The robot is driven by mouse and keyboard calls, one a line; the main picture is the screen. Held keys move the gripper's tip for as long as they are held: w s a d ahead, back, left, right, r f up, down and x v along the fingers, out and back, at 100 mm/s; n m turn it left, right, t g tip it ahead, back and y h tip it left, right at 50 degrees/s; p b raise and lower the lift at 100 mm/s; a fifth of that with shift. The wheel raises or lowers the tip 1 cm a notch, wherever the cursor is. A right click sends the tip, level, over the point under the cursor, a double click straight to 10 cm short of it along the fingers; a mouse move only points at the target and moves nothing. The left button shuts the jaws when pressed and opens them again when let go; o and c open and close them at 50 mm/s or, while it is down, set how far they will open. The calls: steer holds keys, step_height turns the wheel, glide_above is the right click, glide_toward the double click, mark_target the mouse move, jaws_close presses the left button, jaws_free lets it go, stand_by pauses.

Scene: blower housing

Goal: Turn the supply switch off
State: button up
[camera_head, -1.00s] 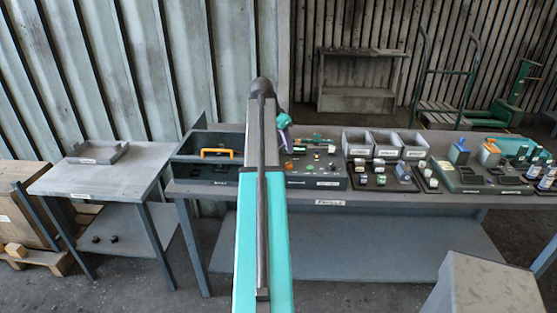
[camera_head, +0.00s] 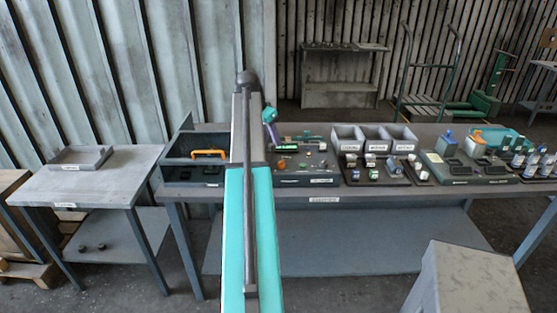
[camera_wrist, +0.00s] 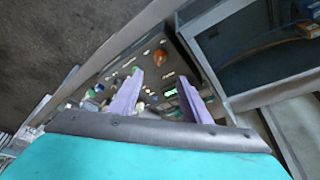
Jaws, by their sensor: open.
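The control panel (camera_head: 305,165) stands on the long bench just right of my arm, with small coloured knobs and buttons. In the wrist view the panel (camera_wrist: 150,42) shows an orange-red round knob (camera_wrist: 160,57), green pieces and several pale fittings. I cannot tell which fitting is the supply switch, nor its position. My gripper (camera_wrist: 160,76) has two purple fingers spread apart with nothing between them, pointing toward the panel. In the head view my gripper (camera_head: 273,134) shows partly past my arm, over the panel's back left. My arm hides the panel's left edge.
A dark open box (camera_head: 178,172) with an orange handle (camera_head: 209,153) stands left of the panel. Grey bins (camera_head: 376,143) and a dark green tray (camera_head: 470,172) are to the right. A side table (camera_head: 130,165) holds a shallow grey tray (camera_head: 80,158). A grey block (camera_head: 465,275) stands in front.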

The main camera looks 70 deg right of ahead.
mark_target(280, 162)
steer(key=shift+p+x, duration=2.1)
steer(key=shift+x, duration=4.6)
steer(key=shift+a, duration=0.1)
steer(key=c, duration=1)
